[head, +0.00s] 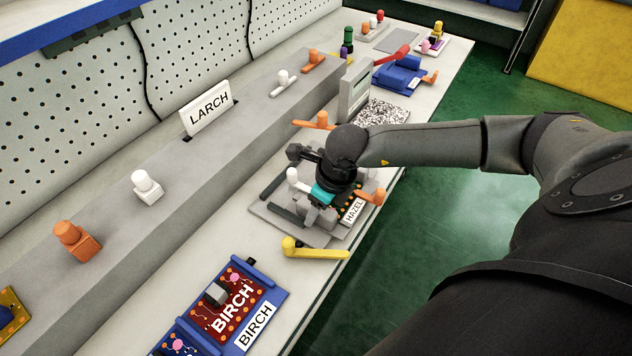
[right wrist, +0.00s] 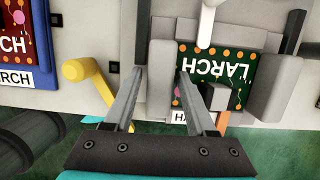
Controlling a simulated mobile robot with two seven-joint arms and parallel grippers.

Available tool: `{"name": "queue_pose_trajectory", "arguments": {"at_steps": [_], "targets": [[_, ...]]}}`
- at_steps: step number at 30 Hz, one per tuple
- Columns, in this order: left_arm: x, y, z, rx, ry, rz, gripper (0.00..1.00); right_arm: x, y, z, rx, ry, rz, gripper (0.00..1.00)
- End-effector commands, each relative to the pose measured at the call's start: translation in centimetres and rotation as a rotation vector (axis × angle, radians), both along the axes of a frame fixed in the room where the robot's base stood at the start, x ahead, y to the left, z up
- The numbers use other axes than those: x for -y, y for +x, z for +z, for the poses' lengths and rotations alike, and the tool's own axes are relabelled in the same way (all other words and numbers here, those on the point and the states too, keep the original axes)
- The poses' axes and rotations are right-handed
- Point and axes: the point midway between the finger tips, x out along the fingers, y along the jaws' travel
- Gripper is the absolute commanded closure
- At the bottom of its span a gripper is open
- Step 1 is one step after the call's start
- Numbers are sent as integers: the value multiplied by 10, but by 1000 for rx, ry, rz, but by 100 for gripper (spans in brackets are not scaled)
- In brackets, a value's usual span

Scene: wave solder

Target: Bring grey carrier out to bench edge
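The grey carrier (head: 329,218) sits in a flat fixture on the bench, with a HAZEL label (head: 354,210) on its front. In the right wrist view the carrier (right wrist: 264,92) holds a dark green board (right wrist: 218,62) reading LARCH upside down. My right gripper (head: 312,212) is down over the carrier. In the right wrist view its two fingers (right wrist: 161,75) are apart, either side of a grey upright block (right wrist: 161,98) at the carrier's side, with slim gaps visible. The gripper hides part of the carrier in the head view. My left gripper is not in view.
A yellow lever (head: 318,252), a white lever (head: 293,176) and an orange lever (head: 374,196) surround the fixture. A blue BIRCH carrier (head: 270,298) lies nearer. A grey upright box (head: 355,92) stands beyond. Bare bench edge shows in front; green floor lies past it.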

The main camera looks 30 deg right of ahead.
Motion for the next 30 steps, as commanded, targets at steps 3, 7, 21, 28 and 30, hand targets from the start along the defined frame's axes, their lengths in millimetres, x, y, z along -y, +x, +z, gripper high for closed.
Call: {"name": "queue_pose_trajectory", "arguments": {"at_steps": [3,7,21,28,30], "targets": [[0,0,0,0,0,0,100,0,0,0,0,0,1,29],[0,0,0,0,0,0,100,0,0,0,0,0,1,28],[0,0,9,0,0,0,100,6,-11,47,1,-3,2,28],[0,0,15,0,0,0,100,11,-23,101,4,-3,1,28],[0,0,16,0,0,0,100,13,-26,115,4,-3,1,28]]}}
